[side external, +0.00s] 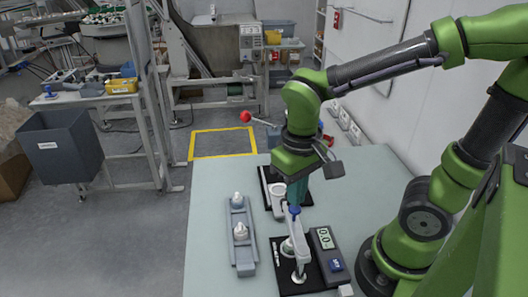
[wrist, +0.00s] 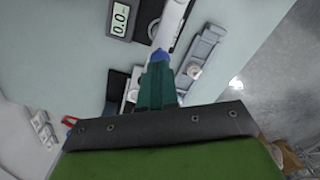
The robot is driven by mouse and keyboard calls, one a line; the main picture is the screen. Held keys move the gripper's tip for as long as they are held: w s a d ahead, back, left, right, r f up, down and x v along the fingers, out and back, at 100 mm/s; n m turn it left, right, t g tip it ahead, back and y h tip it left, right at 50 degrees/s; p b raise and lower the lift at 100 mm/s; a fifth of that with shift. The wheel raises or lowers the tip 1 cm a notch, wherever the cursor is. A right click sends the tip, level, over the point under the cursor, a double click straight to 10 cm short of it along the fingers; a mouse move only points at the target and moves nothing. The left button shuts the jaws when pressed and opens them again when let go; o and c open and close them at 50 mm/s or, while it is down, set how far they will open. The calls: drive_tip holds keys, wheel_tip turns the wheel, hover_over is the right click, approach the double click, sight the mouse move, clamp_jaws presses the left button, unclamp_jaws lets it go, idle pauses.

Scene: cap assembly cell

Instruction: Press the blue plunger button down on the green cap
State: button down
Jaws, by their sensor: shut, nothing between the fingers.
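The blue plunger button (side external: 294,210) tops the white press fixture (side external: 298,240), which stands on a black base on the table. It also shows in the wrist view as a blue tip (wrist: 159,54). My gripper (side external: 294,202) points down with its teal fingers shut and empty, right above the button. In the wrist view, the fingertips (wrist: 158,64) are right at the blue tip; I cannot tell whether they touch it. I cannot make out a green cap in either view; the place under the plunger is partly hidden.
A grey tray (side external: 233,256) with white caps lies left of the fixture. A digital readout (side external: 325,238) stands to its right. Behind is a second black base with a white round part (side external: 277,190). The table's left front is clear.

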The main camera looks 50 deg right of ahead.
sight(295, 209)
drive_tip(key=shift+f, duration=0.1)
idle(0.6)
drive_tip(key=shift+f, duration=0.65)
drive_tip(key=shift+f, duration=1.2)
idle(0.5)
